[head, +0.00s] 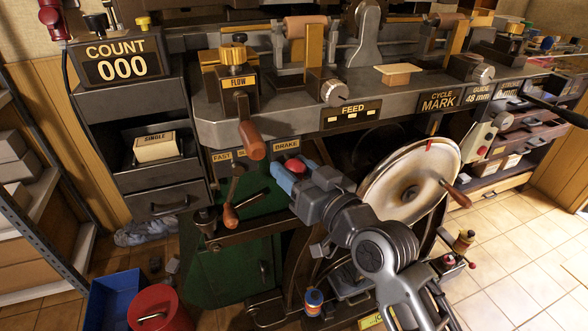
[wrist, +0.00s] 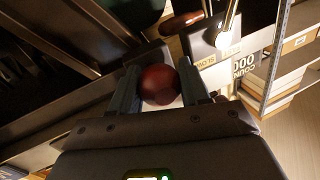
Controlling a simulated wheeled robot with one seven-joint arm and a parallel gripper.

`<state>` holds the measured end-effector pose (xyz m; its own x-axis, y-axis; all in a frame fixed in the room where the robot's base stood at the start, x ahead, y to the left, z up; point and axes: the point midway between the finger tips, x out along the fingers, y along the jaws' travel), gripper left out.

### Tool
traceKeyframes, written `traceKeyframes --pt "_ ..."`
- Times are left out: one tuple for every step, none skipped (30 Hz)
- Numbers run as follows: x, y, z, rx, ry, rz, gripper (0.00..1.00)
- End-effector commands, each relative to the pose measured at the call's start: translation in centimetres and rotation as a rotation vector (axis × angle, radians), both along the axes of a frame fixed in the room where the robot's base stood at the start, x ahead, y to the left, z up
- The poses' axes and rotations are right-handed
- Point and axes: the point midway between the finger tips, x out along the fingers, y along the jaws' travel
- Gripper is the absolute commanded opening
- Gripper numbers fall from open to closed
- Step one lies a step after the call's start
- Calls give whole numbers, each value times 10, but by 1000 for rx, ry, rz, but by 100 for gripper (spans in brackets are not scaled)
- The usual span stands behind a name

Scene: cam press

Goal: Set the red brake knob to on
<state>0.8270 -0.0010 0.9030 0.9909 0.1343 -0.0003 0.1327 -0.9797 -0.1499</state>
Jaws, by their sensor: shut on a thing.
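The red brake knob (head: 295,167) sits just under the BRAKE label (head: 287,144) on the front of the press, in the head view. My gripper (head: 284,173) reaches it from below, at the end of my arm. In the wrist view the knob (wrist: 159,85) is a dark red ball between the two fingers of my gripper (wrist: 162,84), which are shut on it. No on or off marking beside the knob is readable. The underside of the knob and its mount are hidden by the gripper.
A wooden-handled lever (head: 252,140) hangs left of the brake knob, with another wooden handle (head: 230,215) lower down. A large pale handwheel (head: 409,190) stands right of my arm. A blue bin (head: 112,300) and red bucket (head: 156,306) stand on the floor at left.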

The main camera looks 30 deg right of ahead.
Motion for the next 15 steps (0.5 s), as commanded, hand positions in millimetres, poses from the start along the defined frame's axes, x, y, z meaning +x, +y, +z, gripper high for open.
traceKeyframes --pt "0 0 0 0 0 0 0" --pt "-2 0 0 0 0 0 0" --pt "-4 1 0 0 1 0 0" --pt "-8 1 0 0 1 1 0" --pt "-11 2 -1 1 2 1 0" --pt "-17 3 -1 1 2 1 0" --pt "-21 3 0 1 1 1 0" --pt "-25 4 -1 1 2 1 0" --pt "-30 5 -1 2 2 1 0" --pt "-33 5 0 2 1 1 0" --pt "-35 6 0 2 2 1 0" --pt "-37 6 0 2 2 1 0" --pt "-38 6 0 2 2 1 0" --pt "-39 6 0 2 2 1 0" --pt "-39 6 0 2 2 1 0"
